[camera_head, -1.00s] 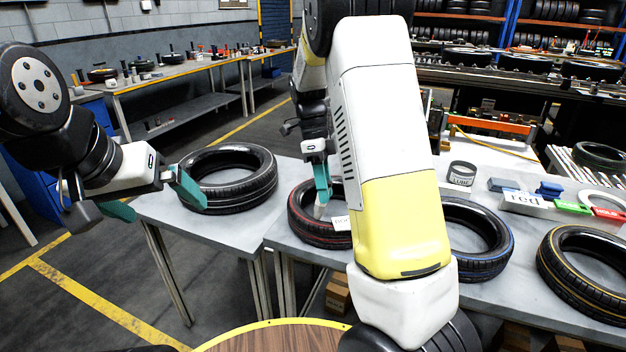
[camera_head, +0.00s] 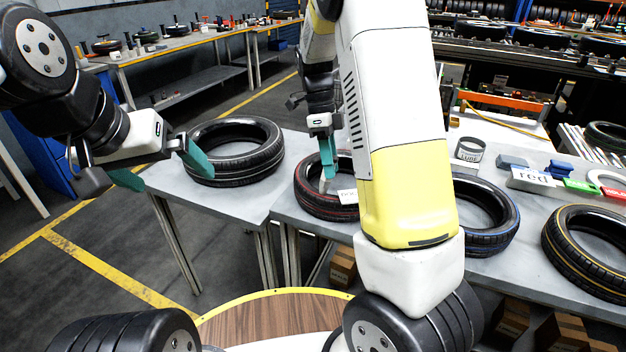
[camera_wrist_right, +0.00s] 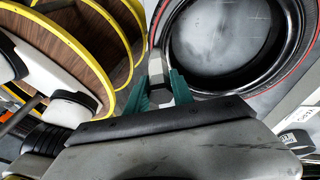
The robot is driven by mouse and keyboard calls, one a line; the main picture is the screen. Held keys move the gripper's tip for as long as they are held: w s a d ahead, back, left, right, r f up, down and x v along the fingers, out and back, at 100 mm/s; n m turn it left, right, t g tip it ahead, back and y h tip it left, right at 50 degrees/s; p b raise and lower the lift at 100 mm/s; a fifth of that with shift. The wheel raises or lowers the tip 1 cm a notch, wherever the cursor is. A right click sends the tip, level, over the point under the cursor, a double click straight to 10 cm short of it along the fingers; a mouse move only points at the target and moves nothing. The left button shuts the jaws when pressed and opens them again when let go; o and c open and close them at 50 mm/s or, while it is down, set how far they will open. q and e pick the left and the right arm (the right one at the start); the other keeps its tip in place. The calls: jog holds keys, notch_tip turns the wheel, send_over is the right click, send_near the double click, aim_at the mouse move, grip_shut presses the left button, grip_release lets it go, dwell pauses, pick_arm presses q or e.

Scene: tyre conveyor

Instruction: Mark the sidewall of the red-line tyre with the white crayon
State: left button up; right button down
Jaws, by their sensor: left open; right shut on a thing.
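The red-line tyre (camera_head: 312,202) lies flat on the grey table, partly hidden behind my right arm; a white label shows by it. In the right wrist view, its black ring with a red line (camera_wrist_right: 297,75) curves around a grey middle. My right gripper (camera_head: 328,172) is above the tyre's left part, shut on the white crayon (camera_head: 325,186), which points down. The crayon also shows pale between the teal fingers in the right wrist view (camera_wrist_right: 157,68). I cannot tell whether its tip touches the sidewall. My left gripper (camera_head: 162,166) is open and empty, left of another tyre.
A plain black tyre (camera_head: 235,170) lies on the left table. A blue-line tyre (camera_head: 492,243) and a yellow-line tyre (camera_head: 572,278) lie to the right. A gap separates the two tables.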

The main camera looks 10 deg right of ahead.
jog(key=shift+s+a+f, duration=0.1)
jog(key=shift+s+a, duration=0.15)
jog(key=shift+s, duration=0.05)
jog(key=shift+s+a, duration=0.1)
jog(key=shift+s, duration=0.05)
jog(key=shift+w+d, duration=0.2)
jog(key=shift+w, duration=0.1)
jog(key=shift+w+d, duration=0.1)
dwell(0.3)
jog(key=shift+w+d, duration=0.15)
jog(key=shift+w, duration=0.05)
jog(key=shift+w+d, duration=0.1)
jog(key=shift+w, duration=0.05)
dwell(0.3)
jog(key=shift+s+a, duration=0.2)
jog(key=shift+s, duration=0.1)
